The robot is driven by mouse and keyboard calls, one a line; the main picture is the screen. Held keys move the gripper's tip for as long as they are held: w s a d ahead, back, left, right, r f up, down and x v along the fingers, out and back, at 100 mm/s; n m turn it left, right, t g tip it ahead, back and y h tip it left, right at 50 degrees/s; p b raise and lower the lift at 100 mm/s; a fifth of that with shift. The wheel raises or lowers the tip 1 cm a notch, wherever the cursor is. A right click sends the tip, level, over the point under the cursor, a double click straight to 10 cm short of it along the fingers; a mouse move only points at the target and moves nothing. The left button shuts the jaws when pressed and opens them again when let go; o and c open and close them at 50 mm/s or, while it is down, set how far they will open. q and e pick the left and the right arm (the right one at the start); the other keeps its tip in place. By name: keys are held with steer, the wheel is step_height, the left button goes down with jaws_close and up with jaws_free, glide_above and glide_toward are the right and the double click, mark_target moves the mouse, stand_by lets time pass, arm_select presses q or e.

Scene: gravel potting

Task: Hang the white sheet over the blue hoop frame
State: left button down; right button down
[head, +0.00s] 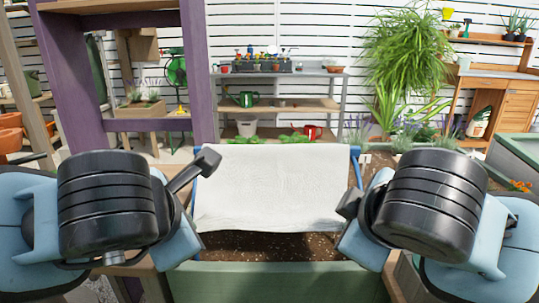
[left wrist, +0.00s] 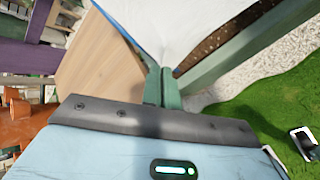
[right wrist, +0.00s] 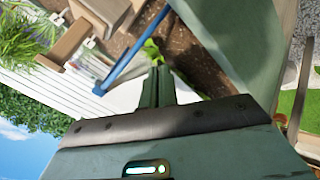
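The white sheet (head: 275,190) lies over the blue hoop frame (head: 355,152) in the head view, its front part hanging down above the soil. Frame parts show at both sides; its top is covered. My left gripper (head: 186,246) is by the sheet's lower left corner, my right gripper (head: 355,243) by its lower right corner. In the left wrist view the fingers (left wrist: 163,82) are together at the narrowing corner of the sheet (left wrist: 175,28). In the right wrist view the fingers (right wrist: 158,82) are together, with sheet (right wrist: 124,97) beside them. The pinched cloth itself is mostly hidden.
The green planter (head: 280,283) with dark soil (head: 265,247) is below the sheet. A purple post (head: 197,75) stands at the left. A grey potting bench (head: 280,75) and a large leafy plant (head: 405,50) are behind. Another green planter (head: 518,160) is at the right.

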arm_select(q)
steer(key=c, duration=1.4)
jaws_free()
arm_select(e)
steer(key=c, duration=1.4)
jaws_free()
arm_select(q)
steer(key=shift+s, duration=0.15)
arm_select(e)
steer(key=shift+s, duration=0.15)
